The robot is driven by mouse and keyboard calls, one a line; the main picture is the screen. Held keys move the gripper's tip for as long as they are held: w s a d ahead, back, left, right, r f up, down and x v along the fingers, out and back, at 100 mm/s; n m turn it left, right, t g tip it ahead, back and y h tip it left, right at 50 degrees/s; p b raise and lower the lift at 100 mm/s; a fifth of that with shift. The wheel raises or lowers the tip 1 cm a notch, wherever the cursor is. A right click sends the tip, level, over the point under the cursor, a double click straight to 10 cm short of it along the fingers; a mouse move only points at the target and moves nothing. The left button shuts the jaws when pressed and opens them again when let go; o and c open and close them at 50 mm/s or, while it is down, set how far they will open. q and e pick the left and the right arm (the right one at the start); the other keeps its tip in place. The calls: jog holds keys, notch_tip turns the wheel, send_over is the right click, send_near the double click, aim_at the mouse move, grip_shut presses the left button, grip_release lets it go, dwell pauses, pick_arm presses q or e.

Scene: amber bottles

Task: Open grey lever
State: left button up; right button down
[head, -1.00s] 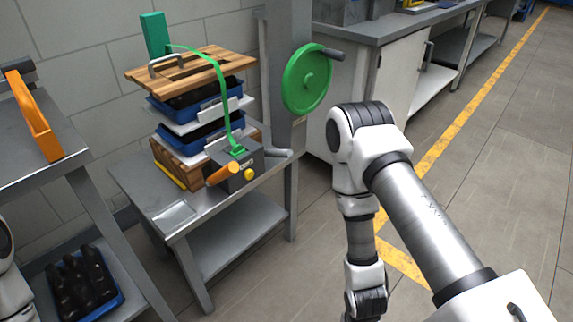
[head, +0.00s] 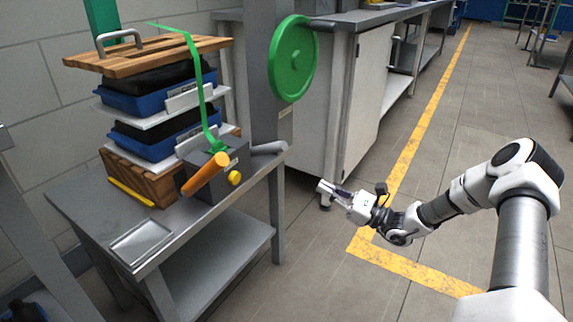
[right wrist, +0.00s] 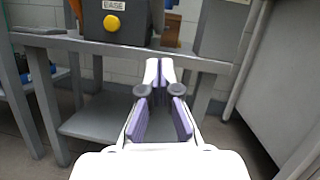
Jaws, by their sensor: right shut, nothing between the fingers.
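The grey lever (head: 268,147) sticks out to the right from the dark grey box (head: 217,172) at the front right of the metal table. The box also carries an orange handle (head: 205,178) and a yellow knob (head: 234,177). My right gripper (head: 322,186) is shut and empty, right of the table and apart from the lever, with its fingers toward the left. In the right wrist view its fingertips (right wrist: 159,74) meet below the box (right wrist: 115,20), whose yellow knob (right wrist: 112,22) shows; I cannot make out the lever there. My left gripper is out of view.
On the table (head: 195,222) stands a stack of blue trays (head: 150,98) under a wooden board (head: 150,52), with a green strap (head: 197,80). A green wheel (head: 291,58) on a grey post stands behind. A white cabinet (head: 362,95) is beyond; floor right is free.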

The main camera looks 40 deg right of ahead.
jog(key=b, duration=0.5)
send_near(264, 150)
jog(key=w+f, duration=0.3)
jog(key=w, duration=0.1)
jog(key=r, duration=0.2)
jog(key=a+r, duration=0.1)
jog(key=r, duration=0.1)
jog(key=shift+w, duration=0.25)
jog(key=shift+a, duration=0.1)
